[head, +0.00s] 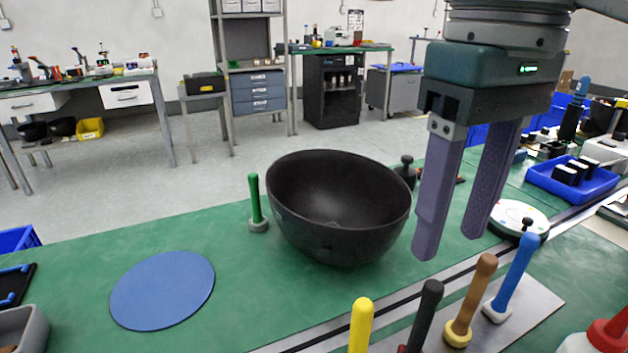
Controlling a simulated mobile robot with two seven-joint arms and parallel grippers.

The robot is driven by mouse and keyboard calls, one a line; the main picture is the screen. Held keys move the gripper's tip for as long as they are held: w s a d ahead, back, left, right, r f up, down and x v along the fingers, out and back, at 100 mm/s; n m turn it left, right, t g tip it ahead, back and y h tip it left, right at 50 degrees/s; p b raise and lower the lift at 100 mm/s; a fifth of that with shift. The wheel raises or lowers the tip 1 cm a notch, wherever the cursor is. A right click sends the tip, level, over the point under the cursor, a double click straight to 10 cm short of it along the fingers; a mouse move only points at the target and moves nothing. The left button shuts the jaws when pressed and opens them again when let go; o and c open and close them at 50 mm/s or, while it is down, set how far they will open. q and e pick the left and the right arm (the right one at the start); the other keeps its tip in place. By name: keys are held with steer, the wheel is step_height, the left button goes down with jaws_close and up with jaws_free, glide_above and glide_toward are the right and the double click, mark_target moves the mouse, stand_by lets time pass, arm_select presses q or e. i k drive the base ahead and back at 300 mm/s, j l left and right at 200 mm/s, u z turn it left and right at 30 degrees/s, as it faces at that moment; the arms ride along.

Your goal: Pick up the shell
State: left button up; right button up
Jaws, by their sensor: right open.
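The shell (335,205) is a large black bowl-shaped half dome. It sits tilted on the green bench top, with its hollow side up and facing me. My right gripper (448,245) hangs from the upper right with its two purple-grey fingers pointing down. It is open and empty, just to the right of the shell's rim and apart from it as far as I can see. My left gripper is out of view.
A green-handled peg (256,205) stands close left of the shell. A flat blue disc (163,291) lies at the front left. Several coloured handles, including a yellow one (360,325), stand in front. A blue tray (571,190) is at the right.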

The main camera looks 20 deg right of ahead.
mark_target(338, 208)
steer(key=i+j+z, duration=0.15)
steer(key=z, duration=0.25)
steer(key=i+j+z, duration=0.2)
steer(key=z, duration=0.15)
steer(key=i+j+z, duration=0.1)
steer(key=z, duration=0.3)
steer(key=i+j+z, duration=0.2)
steer(key=j+z, duration=0.25)
steer(key=i+j+z, duration=0.15)
steer(key=j+z, duration=0.7)
steer(key=i+j+z, duration=0.1)
steer(key=j+z, duration=0.3)
